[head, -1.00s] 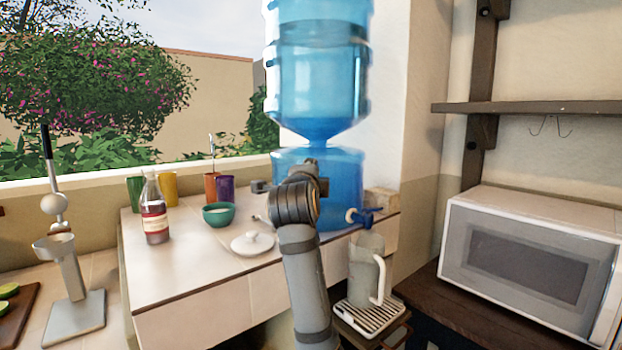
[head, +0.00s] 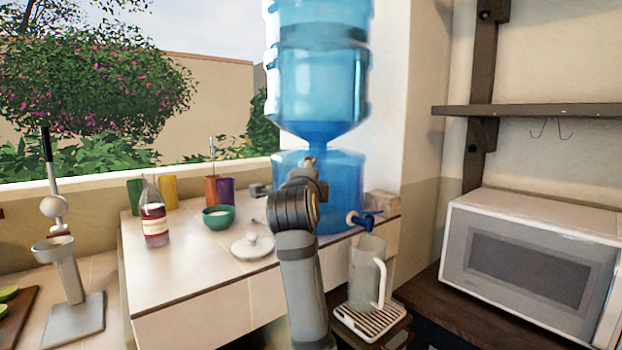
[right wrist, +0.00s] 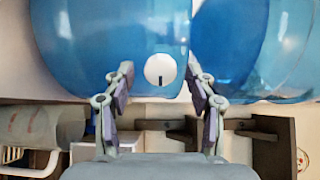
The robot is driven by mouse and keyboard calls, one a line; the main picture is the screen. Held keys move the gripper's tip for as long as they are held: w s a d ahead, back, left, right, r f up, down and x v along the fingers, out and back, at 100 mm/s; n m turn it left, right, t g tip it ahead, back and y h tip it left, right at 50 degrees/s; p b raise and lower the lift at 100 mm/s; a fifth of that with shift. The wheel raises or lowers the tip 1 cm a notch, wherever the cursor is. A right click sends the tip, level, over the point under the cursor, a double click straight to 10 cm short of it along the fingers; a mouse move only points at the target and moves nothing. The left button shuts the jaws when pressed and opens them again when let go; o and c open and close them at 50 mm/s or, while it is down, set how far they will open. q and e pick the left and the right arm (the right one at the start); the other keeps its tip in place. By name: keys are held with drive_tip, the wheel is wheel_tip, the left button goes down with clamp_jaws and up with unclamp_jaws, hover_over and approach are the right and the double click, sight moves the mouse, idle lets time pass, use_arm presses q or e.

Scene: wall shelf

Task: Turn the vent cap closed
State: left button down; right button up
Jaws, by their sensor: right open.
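In the right wrist view the vent cap (right wrist: 160,69) is a white disc with a short black mark running down from near its centre. It sits against a blue translucent water container (right wrist: 100,50). My right gripper (right wrist: 160,82) is open, with one finger to each side of the cap and gaps between. In the head view the blue water dispenser (head: 345,175) stands on the counter with a large bottle (head: 320,85) upside down on top. My right arm reaches up in front of it, and hides the cap and most of the gripper there. My left gripper is not in view.
A blue-handled tap (head: 362,219) sits above a pitcher (head: 363,265) on a drip tray (head: 371,322). A microwave (head: 530,260) stands right.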

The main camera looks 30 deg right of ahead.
drive_tip(key=v, duration=0.6)
drive_tip(key=shift+s+a, duration=0.25)
drive_tip(key=shift+s, duration=0.05)
